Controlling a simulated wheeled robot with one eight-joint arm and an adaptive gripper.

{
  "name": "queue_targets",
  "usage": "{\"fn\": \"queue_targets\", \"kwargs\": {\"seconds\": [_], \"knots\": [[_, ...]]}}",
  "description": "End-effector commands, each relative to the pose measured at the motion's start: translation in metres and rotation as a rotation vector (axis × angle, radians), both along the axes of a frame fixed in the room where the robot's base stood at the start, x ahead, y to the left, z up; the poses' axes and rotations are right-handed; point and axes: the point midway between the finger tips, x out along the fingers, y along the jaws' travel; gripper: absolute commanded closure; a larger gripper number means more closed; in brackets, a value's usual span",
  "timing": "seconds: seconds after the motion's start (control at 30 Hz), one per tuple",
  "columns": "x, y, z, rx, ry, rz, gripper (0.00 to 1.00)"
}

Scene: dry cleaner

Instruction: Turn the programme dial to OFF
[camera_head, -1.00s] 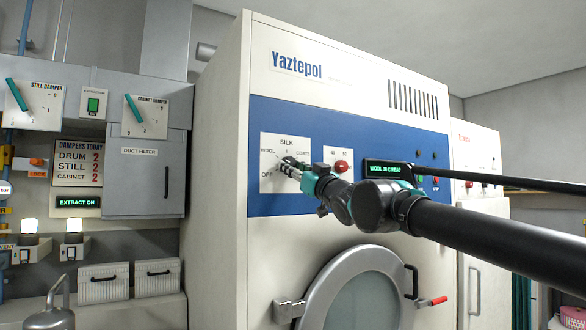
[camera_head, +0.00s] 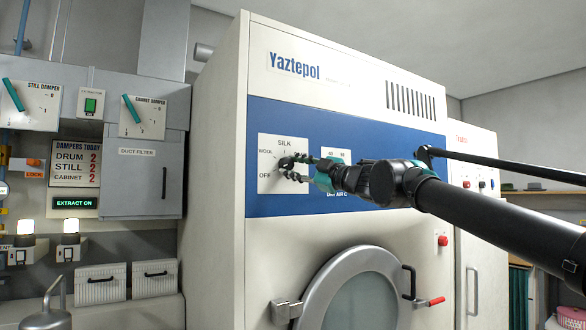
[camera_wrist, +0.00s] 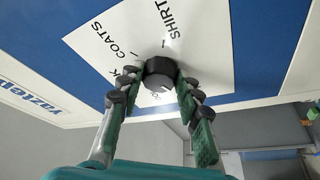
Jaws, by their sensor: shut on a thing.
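The programme dial (camera_wrist: 160,70) is a dark round knob on a white label plate, seen in the wrist view with SHIRT and COATS readable around it. In the head view the dial plate (camera_head: 268,185) shows SILK at the top, WOOL at upper left and OFF at lower left. My gripper (camera_head: 288,168) reaches in from the right, and its fingers hide most of the dial there. In the wrist view my gripper (camera_wrist: 163,88) has one finger on each side of the dial, shut on it. I cannot tell which label the dial points to.
The plate sits on the blue panel (camera_head: 380,142) of a white Yaztepol machine, above a round door (camera_head: 318,288). A red button (camera_head: 442,240) is at right. Damper dials (camera_head: 142,117) are on the left wall. My arm covers much of the panel.

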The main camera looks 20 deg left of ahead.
Motion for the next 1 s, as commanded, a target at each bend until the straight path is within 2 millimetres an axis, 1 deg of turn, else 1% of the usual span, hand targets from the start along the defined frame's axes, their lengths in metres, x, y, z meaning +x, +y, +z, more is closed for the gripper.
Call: {"fn": "queue_targets", "kwargs": {"seconds": [0.3, 0.83, 0.87, 1.0], "knots": [[0.0005, -0.0002, 0.0010, -0.075, -0.087, 0.000, 0.95], [0.0002, -0.0002, 0.0012, -0.088, -0.104, 0.001, 0.95], [0.0002, -0.0002, 0.0012, -0.088, -0.104, 0.001, 0.62], [0.0003, -0.0002, 0.0012, -0.088, -0.103, 0.001, 0.45]]}}
